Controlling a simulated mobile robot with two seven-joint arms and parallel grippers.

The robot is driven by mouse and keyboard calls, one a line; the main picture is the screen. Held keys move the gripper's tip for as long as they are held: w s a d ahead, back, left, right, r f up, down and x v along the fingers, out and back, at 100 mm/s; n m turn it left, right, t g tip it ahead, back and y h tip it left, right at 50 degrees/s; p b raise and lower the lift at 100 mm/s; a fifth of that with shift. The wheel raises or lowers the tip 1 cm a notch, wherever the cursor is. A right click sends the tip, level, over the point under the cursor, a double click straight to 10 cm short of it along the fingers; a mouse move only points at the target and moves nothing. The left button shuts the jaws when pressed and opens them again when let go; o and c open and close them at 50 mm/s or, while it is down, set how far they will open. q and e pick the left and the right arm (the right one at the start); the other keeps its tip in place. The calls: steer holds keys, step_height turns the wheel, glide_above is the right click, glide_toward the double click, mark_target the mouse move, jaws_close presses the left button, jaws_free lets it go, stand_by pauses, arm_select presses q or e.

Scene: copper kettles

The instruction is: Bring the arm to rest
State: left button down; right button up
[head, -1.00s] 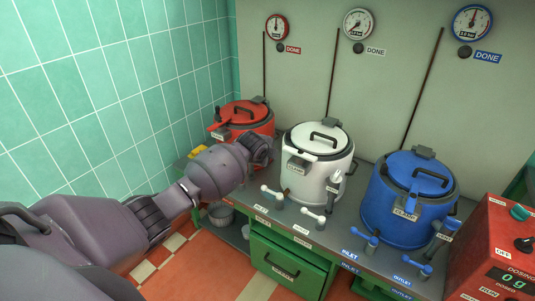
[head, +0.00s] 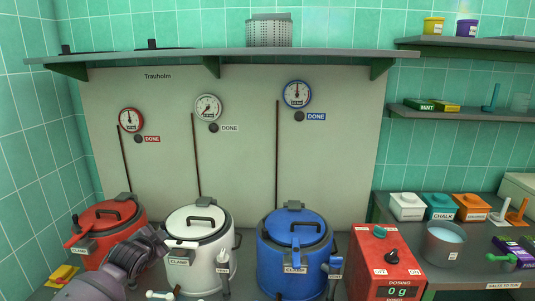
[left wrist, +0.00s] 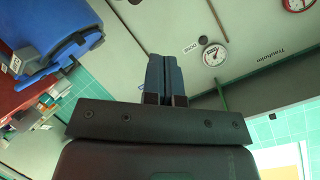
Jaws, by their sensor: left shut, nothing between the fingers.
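My left arm comes in at the lower left of the head view. Its gripper (head: 152,240) is in front of the gap between the red kettle (head: 105,232) and the white kettle (head: 200,254). In the left wrist view the two fingers (left wrist: 165,80) of the left gripper are pressed together with nothing between them. The blue kettle (head: 294,262) stands to the right, and its side also shows at the upper left of the wrist view (left wrist: 50,35). All three kettles have their lids on. My right gripper is not in view.
A red dosing box (head: 385,262) reading 0 g stands right of the blue kettle. A metal pot (head: 444,246) and lidded boxes stand on the right counter. A long shelf (head: 225,60) runs above the gauges. A yellow object (head: 62,274) lies at the far left.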

arm_select(q)
steer(key=s+d+f+n, duration=0.1)
steer(key=s+f+n, duration=0.2)
steer(key=s, duration=1)
steer(key=s+d+f+n+g, duration=0.1)
steer(key=s+f+n, duration=0.2)
steer(key=s+f, duration=0.7)
steer(key=s+d+f+n+g+y, duration=0.1)
steer(key=s+f+n, duration=0.2)
steer(key=s, duration=1.4)
step_height(320, 180, down, 4)
steer(key=shift+s+d+r, duration=0.15)
steer(key=shift+d+r, duration=0.05)
steer(key=shift+r, duration=0.05)
